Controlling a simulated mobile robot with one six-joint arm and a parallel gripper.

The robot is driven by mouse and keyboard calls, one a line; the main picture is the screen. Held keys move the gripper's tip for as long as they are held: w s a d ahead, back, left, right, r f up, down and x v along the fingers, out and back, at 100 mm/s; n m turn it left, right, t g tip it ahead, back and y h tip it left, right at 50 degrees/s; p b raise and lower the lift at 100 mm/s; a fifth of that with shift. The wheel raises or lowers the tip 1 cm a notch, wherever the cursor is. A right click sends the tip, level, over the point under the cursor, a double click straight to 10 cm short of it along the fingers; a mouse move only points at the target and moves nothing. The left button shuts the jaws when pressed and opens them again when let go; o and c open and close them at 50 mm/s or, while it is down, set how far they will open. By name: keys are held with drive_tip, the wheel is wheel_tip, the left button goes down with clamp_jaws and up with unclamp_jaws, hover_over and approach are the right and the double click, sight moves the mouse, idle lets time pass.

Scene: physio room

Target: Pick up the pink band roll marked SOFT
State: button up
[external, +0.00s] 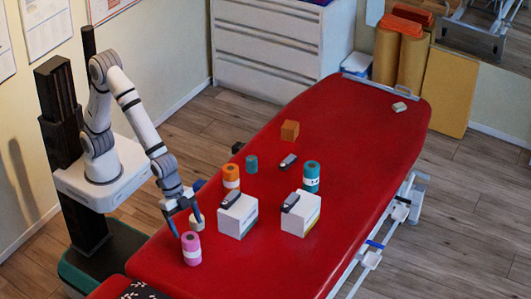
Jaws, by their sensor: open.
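The pink band roll (191,242) stands upright on the red treatment table near its left edge. It has a pale label band, whose lettering is too small to read. My gripper (187,228) points down just behind and above the roll, with its fingers spread. The fingers hold nothing that I can see. A small cream object (196,222) stands on the table right behind the fingers, partly hidden by them.
Two white boxes (232,222) (306,222) with dark objects on top stand to the right. An orange roll (231,176), a teal roll (311,177), a small teal cylinder (251,164), an orange block (290,130) and a dark device (288,161) stand farther back. The table's (370,130) far end is mostly clear.

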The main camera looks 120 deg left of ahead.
sight(190, 237)
drive_tip(key=x, duration=0.8)
drive_tip(key=shift+d+r, duration=0.1)
drive_tip(key=shift+d, duration=0.2)
drive_tip(key=shift+c, duration=0.6)
drive_tip(key=c, duration=1.1)
